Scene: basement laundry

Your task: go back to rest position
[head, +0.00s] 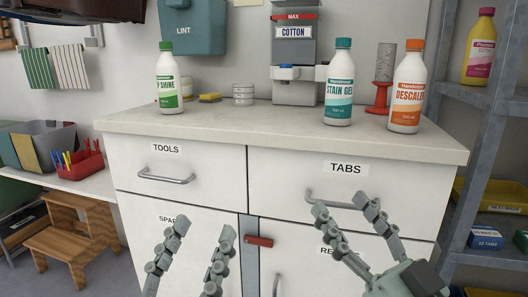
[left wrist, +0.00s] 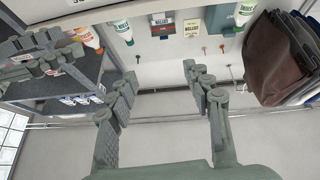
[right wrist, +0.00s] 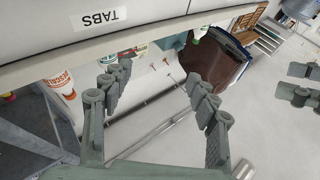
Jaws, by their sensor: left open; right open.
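My left gripper (head: 205,230) is open and empty in front of the lower cabinet doors, its fingers pointing up. The left wrist view shows nothing between its fingers (left wrist: 160,75). My right gripper (head: 341,204) is open in front of the TABS drawer (head: 345,190), its fingers pointing up and left. Its fingertips overlap the TABS drawer handle (head: 316,197) in the head view; I cannot tell whether they touch it. The right wrist view shows no object held between its fingers (right wrist: 158,72). Both drawers look shut.
The counter (head: 220,123) bears a green-capped bottle (head: 168,85), a stain gel bottle (head: 339,90), a descaler bottle (head: 407,95) and a cotton dispenser (head: 294,60). A metal shelf (head: 482,95) stands right, a wooden step stool (head: 75,235) left. A red latch (head: 259,241) marks the cabinet doors.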

